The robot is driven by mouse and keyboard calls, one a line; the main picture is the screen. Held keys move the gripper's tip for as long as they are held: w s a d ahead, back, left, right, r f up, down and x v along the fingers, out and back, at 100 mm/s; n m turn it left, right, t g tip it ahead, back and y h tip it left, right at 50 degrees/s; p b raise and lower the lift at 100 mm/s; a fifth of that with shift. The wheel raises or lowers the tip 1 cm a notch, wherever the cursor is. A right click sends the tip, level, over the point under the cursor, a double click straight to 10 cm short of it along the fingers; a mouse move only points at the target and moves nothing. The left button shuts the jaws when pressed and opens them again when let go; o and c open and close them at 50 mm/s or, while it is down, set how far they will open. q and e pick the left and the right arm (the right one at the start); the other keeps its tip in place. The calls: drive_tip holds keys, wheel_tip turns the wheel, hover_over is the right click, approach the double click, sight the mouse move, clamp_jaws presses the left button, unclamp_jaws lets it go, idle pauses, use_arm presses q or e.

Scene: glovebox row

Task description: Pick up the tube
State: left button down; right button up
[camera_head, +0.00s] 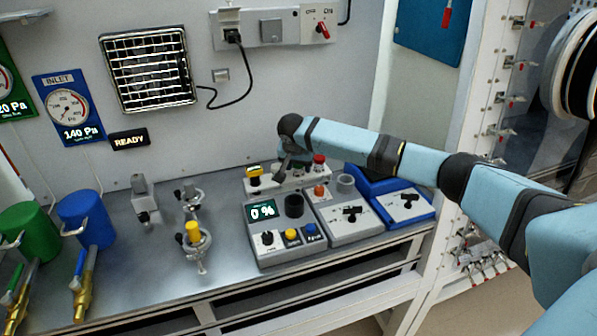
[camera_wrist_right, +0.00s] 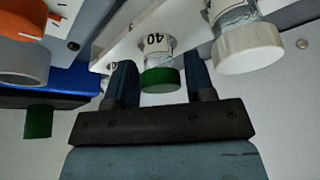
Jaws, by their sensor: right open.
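A white rack (camera_head: 290,181) stands at the back of the bench against the wall, and it also shows in the right wrist view (camera_wrist_right: 122,34). In the wrist view, a clear tube with a green cap (camera_wrist_right: 160,79) and a "40" marking sits at the rack. A wider white-capped tube (camera_wrist_right: 248,50) is beside it. My right gripper (camera_wrist_right: 162,78) is open, with one finger on each side of the green cap; I cannot tell whether they touch it. In the head view my right gripper (camera_head: 285,164) is small and partly hidden at the rack. My left gripper is not in view.
A grey console reading 0% (camera_head: 262,210), a grey device (camera_head: 350,228) and a blue device (camera_head: 407,207) stand in front and to the right. Metal clamps (camera_head: 197,240) are left of the console. Green (camera_head: 28,228) and blue (camera_head: 86,217) canisters stand far left.

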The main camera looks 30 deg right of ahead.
drive_tip(key=c, duration=0.7)
drive_tip(key=shift+r, duration=0.15)
